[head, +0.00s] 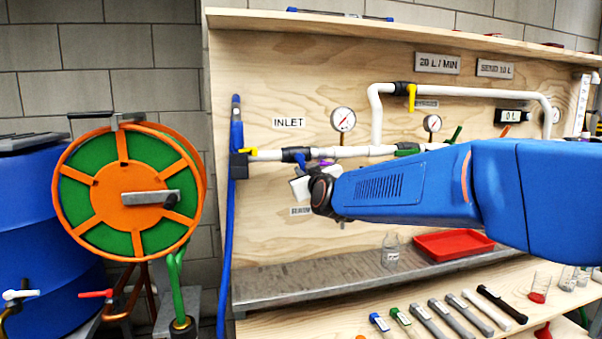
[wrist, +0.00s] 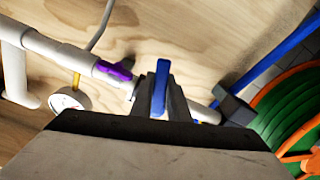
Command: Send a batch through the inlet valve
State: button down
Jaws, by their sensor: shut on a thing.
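The white inlet pipe (head: 350,152) runs along the plywood board under the INLET sign (head: 288,123). A dark valve body (head: 295,154) sits on it, left of a purple part (head: 325,162). In the wrist view, my gripper (wrist: 163,98) is shut on an upright blue lever (wrist: 162,78) at the pipe, beside the purple part (wrist: 114,70). In the head view my wrist covers most of the gripper and the lever. A small display (head: 511,116) reads 0 L. Signs read 20 L / MIN (head: 437,64) and SEND 10 L (head: 494,68).
Gauges (head: 343,120) stand above the pipe. A yellow-handled valve (head: 411,97) is on the upper pipe. A hose reel (head: 130,190) and blue drum (head: 40,240) stand left. A glass bottle (head: 390,252) and red tray (head: 453,244) sit on the metal ledge below my arm.

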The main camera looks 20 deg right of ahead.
jog(key=shift+d+r+n, duration=0.15)
jog(key=shift+d+n, duration=0.2)
jog(key=shift+n, duration=0.65)
jog(key=c, duration=1.7)
grip_release()
jog(key=s, duration=1.7)
jog(key=shift+s, duration=0.2)
